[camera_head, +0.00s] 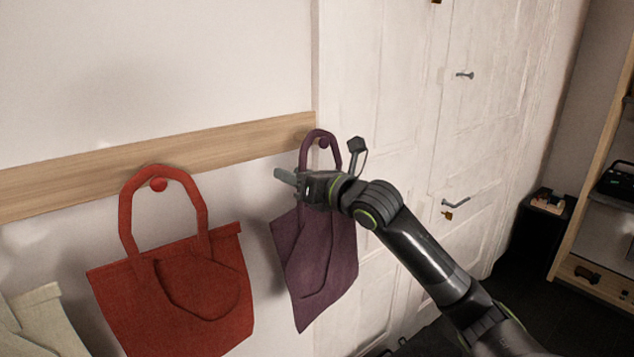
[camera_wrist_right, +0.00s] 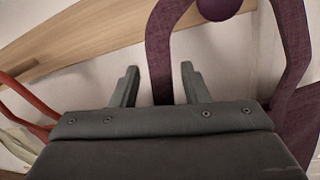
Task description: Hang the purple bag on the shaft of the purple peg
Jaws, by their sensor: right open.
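The purple bag (camera_head: 318,250) hangs at the right end of the wooden rail, its handle loop around the purple peg (camera_head: 323,143). The bag tilts a little, its lower corner pointing down. In the right wrist view the peg (camera_wrist_right: 218,8) shows at the top edge, inside the handle loop (camera_wrist_right: 158,50). My right gripper (camera_head: 286,178) is in front of the handle, below the peg, and hides part of the bag's top. Its jaws are open, with the left strap of the handle between or just beyond them. My left gripper is not in view.
The wooden rail (camera_head: 190,148) runs along the wall. A red bag (camera_head: 185,300) hangs from a red peg (camera_head: 158,185) to the left, and a pale bag (camera_head: 40,315) is at the far left. White doors (camera_head: 400,110) with handles stand to the right, behind my arm.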

